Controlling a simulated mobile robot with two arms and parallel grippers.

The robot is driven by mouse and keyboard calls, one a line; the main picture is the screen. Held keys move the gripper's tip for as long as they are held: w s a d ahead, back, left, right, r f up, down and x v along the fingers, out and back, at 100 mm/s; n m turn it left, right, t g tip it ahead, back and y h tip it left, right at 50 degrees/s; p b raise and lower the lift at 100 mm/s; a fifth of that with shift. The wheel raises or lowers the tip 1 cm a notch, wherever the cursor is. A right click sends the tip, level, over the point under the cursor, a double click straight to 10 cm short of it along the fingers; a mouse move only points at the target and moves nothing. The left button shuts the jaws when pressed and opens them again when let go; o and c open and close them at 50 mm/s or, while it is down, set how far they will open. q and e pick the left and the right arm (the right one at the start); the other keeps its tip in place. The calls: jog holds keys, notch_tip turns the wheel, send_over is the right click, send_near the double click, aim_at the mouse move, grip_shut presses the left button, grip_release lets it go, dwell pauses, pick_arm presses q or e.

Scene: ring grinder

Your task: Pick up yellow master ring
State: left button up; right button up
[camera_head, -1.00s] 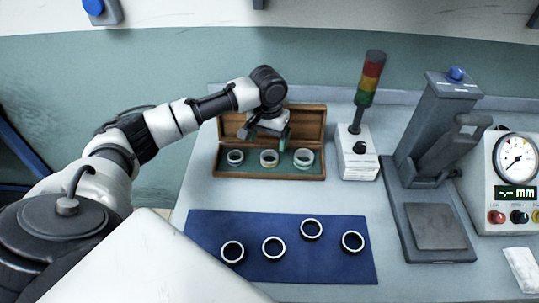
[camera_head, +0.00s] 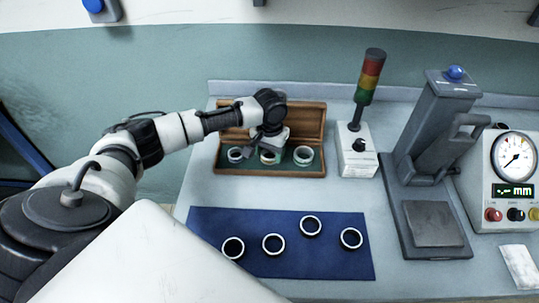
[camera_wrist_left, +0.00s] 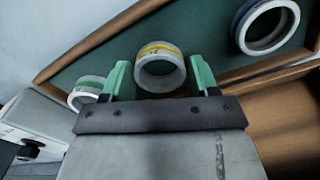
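The yellow master ring is a pale metal ring with a yellow band. It shows in the left wrist view (camera_wrist_left: 160,48) and as the middle ring in the wooden box (camera_head: 270,175) in the head view (camera_head: 268,161). My left gripper (camera_head: 266,148) is low over the box, partly covering this ring. In the left wrist view its two green fingers (camera_wrist_left: 159,74) are spread, one on each side of the yellow ring, with visible gaps. The gripper is open and holds nothing. My right gripper is not in view.
A green-banded ring (camera_wrist_left: 88,92) and a blue-banded ring (camera_wrist_left: 268,26) flank it in the box. Several dark-centred rings lie on the blue mat (camera_head: 210,222). A signal tower (camera_head: 368,80), a grey press stand (camera_head: 430,140) and a dial gauge unit (camera_head: 512,180) stand right.

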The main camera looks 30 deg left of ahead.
pick_arm(q)
jog(key=c, duration=0.5)
jog(key=shift+c, duration=0.2)
jog(key=shift+r, duration=0.15)
jog(key=shift+r, duration=0.25)
jog(key=r, duration=0.1)
jog(key=d+r+b, duration=0.1)
jog(key=r, duration=0.1)
jog(key=shift+w+r, duration=0.1)
jog(key=shift+r, duration=0.2)
jog(key=d+r+b, duration=0.1)
jog(key=d+r, duration=0.5)
jog(key=d, duration=0.4)
jog(key=shift+d+r, duration=0.35)
